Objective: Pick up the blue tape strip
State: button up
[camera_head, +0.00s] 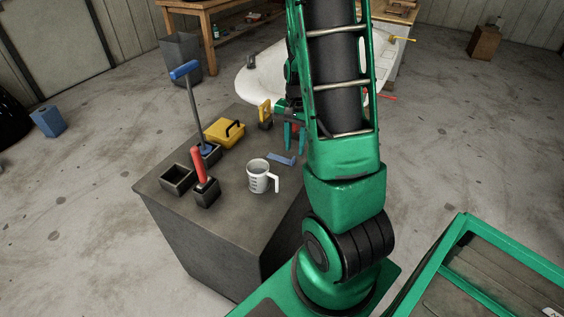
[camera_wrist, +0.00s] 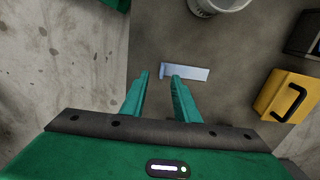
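The blue tape strip (camera_head: 281,159) lies flat on the dark workbench top (camera_head: 237,180), to the right of the measuring jug. In the wrist view the strip (camera_wrist: 187,72) lies just beyond my fingertips, running left to right, with a short crosspiece at its left end. My gripper (camera_wrist: 160,76) is open, with a clear gap between its two green fingers and nothing held. In the head view my gripper (camera_head: 295,133) shows at the bench's far right edge, partly hidden by my arm.
A measuring jug (camera_head: 259,177) stands near the strip. A yellow box with a black handle (camera_head: 225,132), a red-handled tool (camera_head: 200,170) and a blue-handled tool (camera_head: 190,100) stand on the bench's left. A white hull mould (camera_head: 262,80) lies behind. The bench edge is close to the strip.

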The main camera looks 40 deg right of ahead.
aim_at(281, 157)
jog(key=shift+w+f, duration=0.2)
jog(key=shift+f, duration=2.5)
jog(key=shift+c, duration=0.3)
grip_shut()
